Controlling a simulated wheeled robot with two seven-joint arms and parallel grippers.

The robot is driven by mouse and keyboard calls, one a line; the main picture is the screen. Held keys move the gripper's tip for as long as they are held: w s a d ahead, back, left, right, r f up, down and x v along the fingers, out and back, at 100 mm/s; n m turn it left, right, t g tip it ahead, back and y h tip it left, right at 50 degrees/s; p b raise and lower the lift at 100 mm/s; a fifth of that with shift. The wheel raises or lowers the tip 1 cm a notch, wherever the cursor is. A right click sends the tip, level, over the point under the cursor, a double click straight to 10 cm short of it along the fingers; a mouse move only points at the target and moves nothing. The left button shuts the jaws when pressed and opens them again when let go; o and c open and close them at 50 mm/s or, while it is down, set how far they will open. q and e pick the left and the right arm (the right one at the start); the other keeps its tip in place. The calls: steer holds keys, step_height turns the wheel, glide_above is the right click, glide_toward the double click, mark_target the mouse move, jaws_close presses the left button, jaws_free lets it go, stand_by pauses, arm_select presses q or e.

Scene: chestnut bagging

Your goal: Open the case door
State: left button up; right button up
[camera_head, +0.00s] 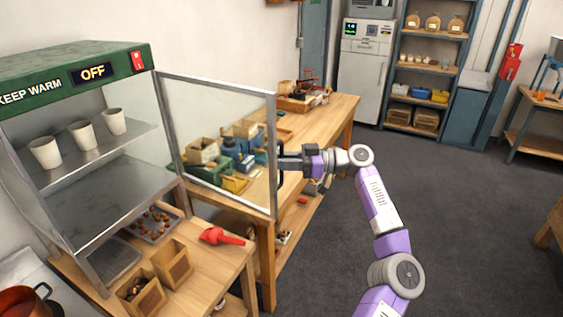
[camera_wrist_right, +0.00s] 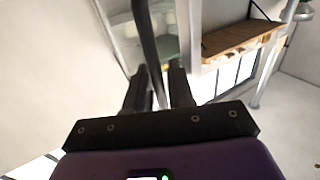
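The warming case (camera_head: 100,75) stands at the left in the head view, with a green top and an "OFF" display. Its glass door (camera_head: 225,130) is swung out to the right, and the case front is open. A dark door handle (camera_head: 280,165) is on the door's free edge; it also shows as a dark bar in the right wrist view (camera_wrist_right: 148,40). My right gripper (camera_head: 285,162) is at this handle, and the bar runs between its close-set fingers (camera_wrist_right: 158,85). It appears shut on the handle, though the contact is partly hidden. My left gripper is out of view.
White cups (camera_head: 82,136) stand on the case shelf. A tray of chestnuts (camera_head: 153,223), wooden boxes (camera_head: 172,265) and a red scoop-like tool (camera_head: 221,237) are at the case's foot. A workbench (camera_head: 338,112) with bins is behind the door. The floor (camera_head: 460,220) at right is clear.

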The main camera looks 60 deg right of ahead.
steer(key=shift+o, duration=0.5)
steer(key=shift+a, duration=0.1)
steer(key=shift+f, duration=0.1)
steer(key=v, duration=0.7)
steer(key=shift+s+d+p, duration=0.25)
steer(key=shift+s+p, duration=0.05)
steer(key=shift+p, duration=0.15)
